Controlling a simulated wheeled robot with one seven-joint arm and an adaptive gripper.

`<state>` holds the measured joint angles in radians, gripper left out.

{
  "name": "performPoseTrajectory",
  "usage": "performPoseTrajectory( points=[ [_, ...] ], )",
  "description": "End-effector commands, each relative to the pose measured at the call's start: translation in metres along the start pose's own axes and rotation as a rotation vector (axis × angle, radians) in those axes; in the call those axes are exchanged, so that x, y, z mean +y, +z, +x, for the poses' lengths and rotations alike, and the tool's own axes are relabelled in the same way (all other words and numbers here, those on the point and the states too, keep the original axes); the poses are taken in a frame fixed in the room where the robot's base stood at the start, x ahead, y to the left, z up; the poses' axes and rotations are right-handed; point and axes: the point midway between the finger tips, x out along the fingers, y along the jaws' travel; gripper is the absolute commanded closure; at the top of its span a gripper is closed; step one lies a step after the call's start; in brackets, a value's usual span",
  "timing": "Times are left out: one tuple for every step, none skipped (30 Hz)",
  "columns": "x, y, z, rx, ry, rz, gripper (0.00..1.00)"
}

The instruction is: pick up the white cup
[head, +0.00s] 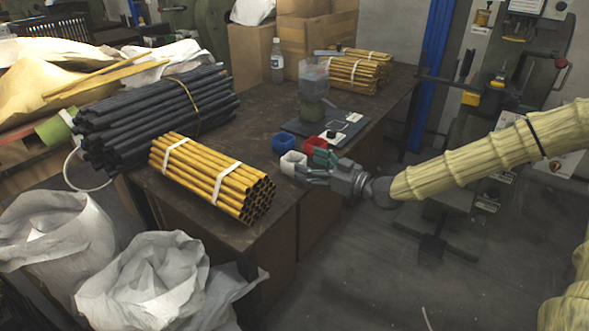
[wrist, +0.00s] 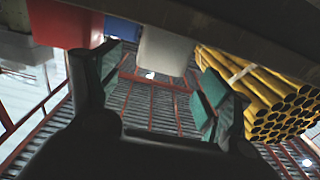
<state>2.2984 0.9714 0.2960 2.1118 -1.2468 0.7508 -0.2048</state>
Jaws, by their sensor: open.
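The white cup (head: 289,166) stands near the front edge of the dark table, beside a blue cup (head: 284,143) and a red cup (head: 312,146). My gripper (head: 311,167) is open and level at the table's edge, with its fingertips at the right side of the white cup. In the wrist view, the white cup (wrist: 163,50) lies in the gap between the two green-padded fingers (wrist: 160,75). Neither finger is clearly touching it.
A bundle of yellow tubes (head: 212,177) lies close to the left of the cups, with black tubes (head: 155,113) behind it. A dark plate with a clear container (head: 313,80) stands behind the cups. A bottle (head: 277,61) and more tubes (head: 357,72) are farther back.

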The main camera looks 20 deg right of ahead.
Motion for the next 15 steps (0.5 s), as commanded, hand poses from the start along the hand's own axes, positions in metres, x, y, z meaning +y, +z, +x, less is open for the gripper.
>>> performPoseTrajectory(
  points=[
    [0.000, 0.001, 0.003, 0.000, 0.000, 0.000, 0.21],
    [0.000, 0.000, 0.004, 0.000, 0.000, 0.001, 0.21],
    [0.000, 0.000, 0.005, 0.000, 0.000, 0.001, 0.21],
    [0.000, 0.001, 0.006, 0.000, 0.000, 0.001, 0.21],
    [0.000, 0.001, 0.008, 0.000, 0.000, 0.001, 0.21],
    [0.000, 0.002, 0.011, -0.001, 0.000, 0.001, 0.21],
    [0.000, 0.003, 0.014, -0.001, 0.000, 0.001, 0.21],
    [0.000, 0.004, 0.017, -0.001, 0.000, 0.001, 0.21],
    [0.000, 0.004, 0.023, 0.000, 0.001, 0.001, 0.21],
    [0.001, 0.005, 0.026, 0.000, 0.002, 0.001, 0.21],
    [0.001, 0.005, 0.030, -0.001, 0.002, 0.001, 0.21],
    [0.001, 0.006, 0.036, 0.000, 0.002, 0.001, 0.21],
    [0.001, 0.005, 0.040, 0.000, 0.002, 0.000, 0.21],
    [0.001, 0.004, 0.043, 0.000, 0.003, 0.001, 0.21],
    [0.002, 0.004, 0.047, 0.000, 0.003, 0.001, 0.21]
  ],
)
